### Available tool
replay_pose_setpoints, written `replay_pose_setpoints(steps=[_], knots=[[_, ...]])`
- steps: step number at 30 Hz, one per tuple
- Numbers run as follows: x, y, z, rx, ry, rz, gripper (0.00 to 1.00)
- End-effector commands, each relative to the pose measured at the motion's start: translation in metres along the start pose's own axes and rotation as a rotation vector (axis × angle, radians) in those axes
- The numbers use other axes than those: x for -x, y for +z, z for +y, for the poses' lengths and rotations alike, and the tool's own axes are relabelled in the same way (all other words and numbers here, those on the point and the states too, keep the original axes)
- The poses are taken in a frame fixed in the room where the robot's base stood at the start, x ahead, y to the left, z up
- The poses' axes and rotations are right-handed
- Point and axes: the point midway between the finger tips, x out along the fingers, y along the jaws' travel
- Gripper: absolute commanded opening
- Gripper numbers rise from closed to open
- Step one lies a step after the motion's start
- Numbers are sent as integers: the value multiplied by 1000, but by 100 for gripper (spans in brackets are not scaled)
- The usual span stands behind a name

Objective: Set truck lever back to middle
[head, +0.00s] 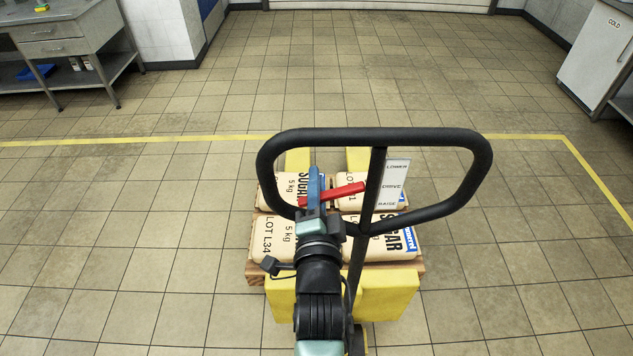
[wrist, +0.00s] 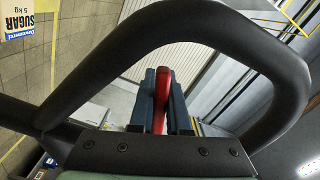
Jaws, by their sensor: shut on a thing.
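The pallet truck's handle (head: 470,197) is a black loop on an upright shaft, in the middle of the head view. A red lever (head: 345,191) sticks out to the left of the shaft, near level, its outer end slightly lower. A white label (head: 393,184) right of the shaft reads LOWER, DRIVE, RAISE from top to bottom; the lever's inner end is about level with DRIVE. My gripper (head: 314,190), with blue fingers, is shut on the lever towards its outer end. In the wrist view the red lever (wrist: 162,90) stands between both fingers, framed by the black loop (wrist: 215,22).
The truck carries sugar sacks (head: 275,238) on a wooden pallet (head: 256,271). A steel bench (head: 70,50) with drawers stands at the far left, a white COLD cabinet (head: 595,55) at the far right. The tiled floor beyond the yellow line (head: 190,139) is clear.

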Motion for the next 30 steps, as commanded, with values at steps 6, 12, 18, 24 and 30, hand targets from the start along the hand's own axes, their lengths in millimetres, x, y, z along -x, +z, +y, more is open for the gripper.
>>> replay_pose_setpoints(steps=[6,12,18,24,30], knots=[[0,-13,-20,-208,4,2,0],[0,-15,-28,-350,2,1,0],[0,-15,-26,-378,1,1,0],[0,-15,-26,-376,1,1,18],[0,-15,-26,-375,1,1,45]])
